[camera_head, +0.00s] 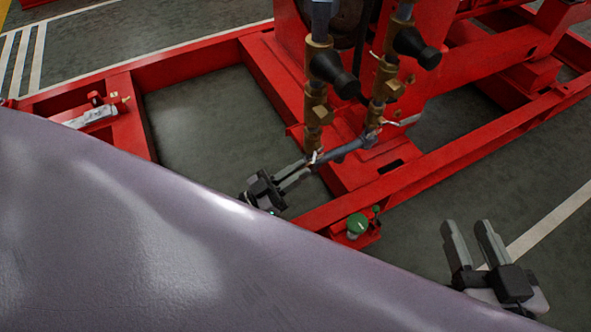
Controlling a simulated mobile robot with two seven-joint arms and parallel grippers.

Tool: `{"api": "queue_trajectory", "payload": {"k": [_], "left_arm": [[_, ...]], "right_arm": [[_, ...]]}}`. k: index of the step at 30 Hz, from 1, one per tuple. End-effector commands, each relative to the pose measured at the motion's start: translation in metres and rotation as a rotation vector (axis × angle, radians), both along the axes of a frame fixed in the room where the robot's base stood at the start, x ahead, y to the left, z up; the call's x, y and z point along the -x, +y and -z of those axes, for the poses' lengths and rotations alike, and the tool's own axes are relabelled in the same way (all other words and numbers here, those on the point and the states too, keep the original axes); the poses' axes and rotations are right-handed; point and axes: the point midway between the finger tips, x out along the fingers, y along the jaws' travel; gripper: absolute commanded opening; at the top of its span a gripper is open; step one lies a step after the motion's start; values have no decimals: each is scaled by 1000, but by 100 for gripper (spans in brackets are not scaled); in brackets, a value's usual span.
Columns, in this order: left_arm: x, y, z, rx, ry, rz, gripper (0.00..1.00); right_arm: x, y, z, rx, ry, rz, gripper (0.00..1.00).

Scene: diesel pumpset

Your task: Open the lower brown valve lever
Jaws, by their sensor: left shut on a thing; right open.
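Two upright brass-brown valve assemblies with black knobs stand on the red frame, a left one (317,100) and a right one (386,85). A small pale lever (313,157) shows at the foot of the left assembly, beside a grey pipe (343,151). My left gripper (306,168) comes in from the lower left, with its fingertips at this lever and shut on it. The fingers partly hide the lever. Another silver lever (406,121) sticks out to the right from the foot of the right assembly. My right gripper (467,222) is open and empty at the lower right.
The red steel frame (425,172) runs around and below the valves. A green-capped fitting (357,225) sits on its near edge, between my grippers. A small silver fitting (92,117) is on the frame at left. Grey floor (205,140) is open inside the frame.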

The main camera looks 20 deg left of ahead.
Motion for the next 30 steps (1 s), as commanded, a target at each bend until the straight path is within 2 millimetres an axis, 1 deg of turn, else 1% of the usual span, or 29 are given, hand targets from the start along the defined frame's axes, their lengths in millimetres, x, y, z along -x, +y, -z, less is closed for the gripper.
{"api": "queue_trajectory", "payload": {"k": [1, 7, 15, 27, 28, 30], "left_arm": [[-5, 4, 1, 5, -9, -14, 0], [-8, 4, 4, 34, -49, -18, 0], [-7, 3, 7, 63, -82, -14, 0], [-6, 2, 7, 68, -88, -11, 0], [-5, 2, 7, 68, -88, -11, 16], [-5, 2, 7, 68, -88, -10, 34]], "right_arm": [[0, 0, 0, 0, 0, 0, 43], [0, 0, 0, 0, 0, 0, 43], [0, 0, 0, 0, -1, 0, 43], [0, 0, 0, 0, -1, 0, 43], [0, 0, 0, 0, -1, 0, 43], [0, 0, 0, 0, -1, 0, 43]]}}
